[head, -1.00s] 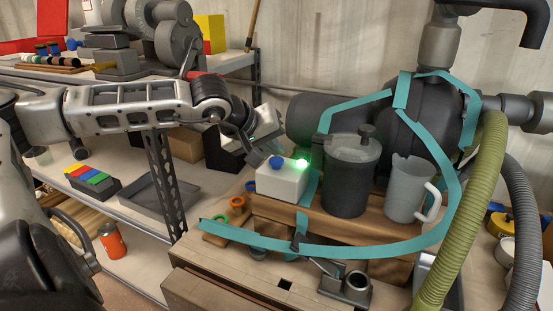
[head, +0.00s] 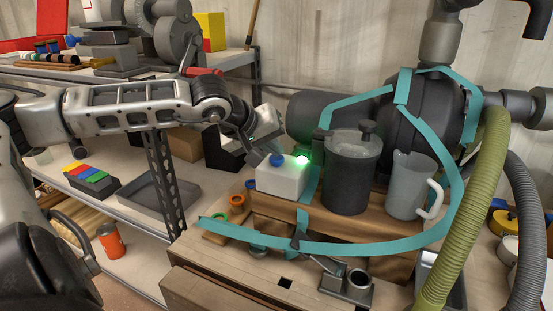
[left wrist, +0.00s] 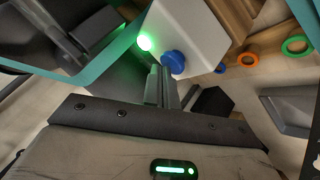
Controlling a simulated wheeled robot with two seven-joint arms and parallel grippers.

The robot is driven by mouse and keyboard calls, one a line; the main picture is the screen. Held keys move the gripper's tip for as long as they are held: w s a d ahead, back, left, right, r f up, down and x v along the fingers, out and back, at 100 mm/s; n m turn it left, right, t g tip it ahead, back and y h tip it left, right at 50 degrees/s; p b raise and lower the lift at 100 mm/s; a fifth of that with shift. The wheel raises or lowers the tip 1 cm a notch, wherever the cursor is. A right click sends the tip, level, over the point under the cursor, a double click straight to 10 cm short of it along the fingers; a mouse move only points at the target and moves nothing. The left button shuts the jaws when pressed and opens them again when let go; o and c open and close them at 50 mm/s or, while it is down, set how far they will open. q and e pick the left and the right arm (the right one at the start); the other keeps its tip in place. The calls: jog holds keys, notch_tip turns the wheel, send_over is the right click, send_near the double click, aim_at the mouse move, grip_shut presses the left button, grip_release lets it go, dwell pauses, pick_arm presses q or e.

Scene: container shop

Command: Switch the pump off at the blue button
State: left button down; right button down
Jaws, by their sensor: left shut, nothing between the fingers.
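The blue button (head: 277,160) is a round knob on a white box (head: 282,182) on the wooden bench. A green lamp (head: 302,157) glows beside the button. My left gripper (head: 257,157) is shut and empty, with its tips close to the button from the left. In the left wrist view, the shut fingers (left wrist: 163,88) point at the blue button (left wrist: 174,62). Their tips are right at its edge, but I cannot tell whether they touch it. The green lamp (left wrist: 144,42) is lit there too. My right gripper is not in view.
Teal strap (head: 355,246) loops in front of the box and around the dark pump (head: 425,115). A dark lidded canister (head: 350,175) and a grey jug (head: 408,190) stand right of the box. Green and orange rings (head: 236,200) lie left. Hoses (head: 470,200) hang at right.

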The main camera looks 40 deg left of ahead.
aim_at(273, 159)
pick_arm(q)
jog(key=shift+f, duration=0.15)
dwell(0.3)
jog(key=shift+r, duration=0.55)
jog(key=shift+r, duration=0.1)
jog(key=shift+r+p, duration=0.55)
jog(key=shift+p, duration=0.15)
notch_tip(273, 159, up, 5)
jog(key=p, duration=0.3)
jog(key=shift+f, duration=0.1)
